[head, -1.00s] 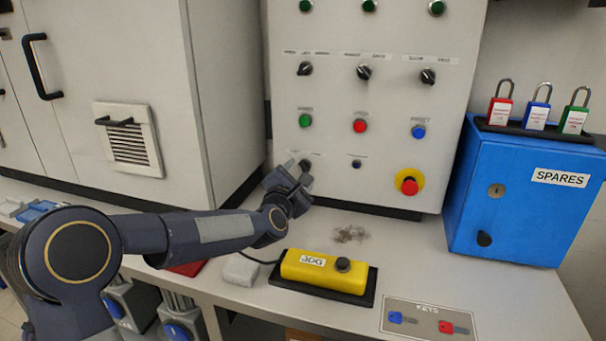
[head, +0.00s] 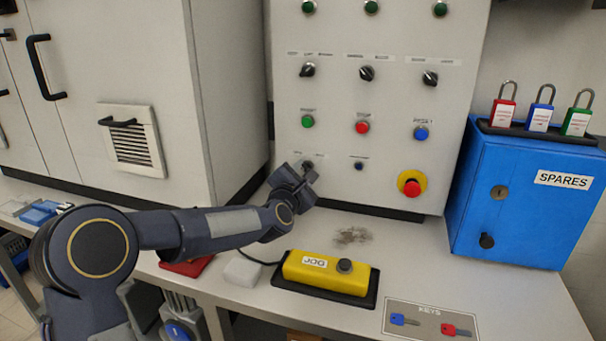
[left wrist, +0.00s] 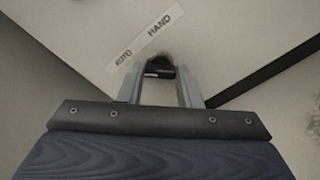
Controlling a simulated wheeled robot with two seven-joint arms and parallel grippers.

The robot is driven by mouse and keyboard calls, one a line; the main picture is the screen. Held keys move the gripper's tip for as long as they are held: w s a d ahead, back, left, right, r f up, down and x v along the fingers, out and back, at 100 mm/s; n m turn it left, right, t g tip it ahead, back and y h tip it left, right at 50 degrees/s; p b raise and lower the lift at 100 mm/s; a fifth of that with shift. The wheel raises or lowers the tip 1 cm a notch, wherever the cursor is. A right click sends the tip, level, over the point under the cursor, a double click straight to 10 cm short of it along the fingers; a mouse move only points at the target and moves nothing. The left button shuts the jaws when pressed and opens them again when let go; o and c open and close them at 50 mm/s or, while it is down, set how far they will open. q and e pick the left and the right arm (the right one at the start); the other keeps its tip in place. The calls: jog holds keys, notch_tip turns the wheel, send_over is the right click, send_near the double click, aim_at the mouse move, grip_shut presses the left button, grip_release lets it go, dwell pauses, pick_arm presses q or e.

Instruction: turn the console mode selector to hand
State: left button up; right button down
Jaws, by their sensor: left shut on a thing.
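The mode selector (left wrist: 159,63) is a small dark knob low on the console's front panel. A label reading AUTO and HAND (left wrist: 145,38) sits beside it in the left wrist view. My left gripper (left wrist: 161,73) is shut on the knob, one finger on each side. In the head view my left gripper (head: 309,172) is against the lower left of the grey console (head: 390,165) and largely hides the knob. The wrist view does not clearly show which word the knob points at. My right gripper is in neither view.
Other selectors (head: 367,73), buttons and a red emergency stop (head: 412,188) are higher or to the right on the panel. Below are a yellow JOG box (head: 325,273) and keys (head: 430,318). A blue SPARES cabinet (head: 520,200) stands right. A grey cabinet (head: 228,90) stands close on the left.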

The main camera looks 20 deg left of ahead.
pick_arm(q)
jog(key=shift+m, duration=0.3)
jog(key=m+b, duration=0.1)
jog(key=m, duration=0.2)
jog(key=shift+f+m+b, duration=0.1)
jog(key=shift+m+b, duration=0.2)
jog(key=m, duration=0.5)
jog(key=shift+m, duration=0.3)
jog(key=m, duration=0.3)
jog(key=shift+m, duration=2.5)
jog(key=o, duration=1)
